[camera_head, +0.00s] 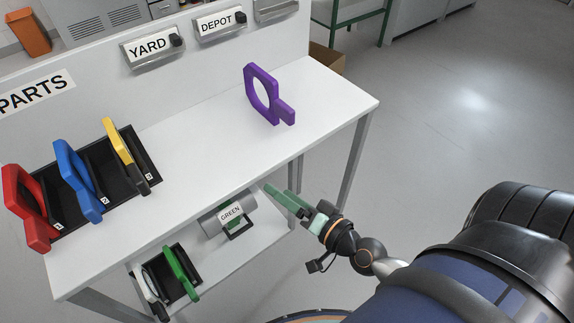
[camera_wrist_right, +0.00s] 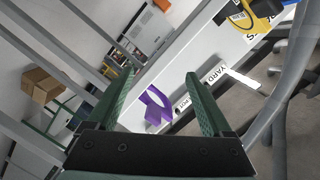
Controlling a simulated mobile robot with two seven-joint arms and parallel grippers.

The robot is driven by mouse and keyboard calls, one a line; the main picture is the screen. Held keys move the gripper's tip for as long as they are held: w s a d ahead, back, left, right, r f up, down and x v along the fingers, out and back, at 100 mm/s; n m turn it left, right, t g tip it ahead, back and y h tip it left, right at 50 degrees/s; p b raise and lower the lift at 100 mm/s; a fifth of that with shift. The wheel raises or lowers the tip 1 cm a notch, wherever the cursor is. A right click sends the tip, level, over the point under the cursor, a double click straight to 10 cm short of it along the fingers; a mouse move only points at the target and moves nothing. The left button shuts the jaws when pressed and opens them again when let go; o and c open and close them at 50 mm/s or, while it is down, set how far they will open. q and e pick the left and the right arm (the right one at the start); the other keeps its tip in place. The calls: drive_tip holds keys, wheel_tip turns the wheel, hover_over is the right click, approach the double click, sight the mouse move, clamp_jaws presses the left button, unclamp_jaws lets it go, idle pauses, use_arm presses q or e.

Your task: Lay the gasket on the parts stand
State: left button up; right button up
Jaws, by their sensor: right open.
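A purple ring-shaped piece with a short tab, which looks like the gasket (camera_head: 253,92), is on the white table top; it seems to stand on edge, apart from the rack. The black slotted rack (camera_head: 151,166) under the PARTS sign is at the left of the table and holds red, blue and yellow ring pieces. My right gripper (camera_head: 280,191) is at the table's front edge, below and in front of the purple piece. In the right wrist view its open, empty jaws (camera_wrist_right: 160,78) frame the purple piece (camera_wrist_right: 154,105) at a distance. My left gripper is not in view.
A lower shelf (camera_head: 245,250) carries a grey cylinder labelled GREEN (camera_head: 218,220) and a small black rack with green (camera_head: 181,270) and white pieces. A back panel bears YARD (camera_head: 148,48) and DEPOT (camera_head: 218,22) signs. The table between rack and purple piece is clear.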

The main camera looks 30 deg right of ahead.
drive_tip(key=s+a+f+n+g, duration=0.2)
drive_tip(key=s+f+n+g, duration=0.1)
drive_tip(key=f, duration=0.5)
drive_tip(key=s+a+f+n+g, duration=0.3)
drive_tip(key=s+f+n+g, duration=0.1)
drive_tip(key=f+n, duration=0.3)
drive_tip(key=shift+s+a+f+n+h, duration=0.25)
drive_tip(key=shift+s+f+n+h, duration=0.15)
drive_tip(key=shift+s+f, duration=0.25)
drive_tip(key=shift+s+a, duration=0.1)
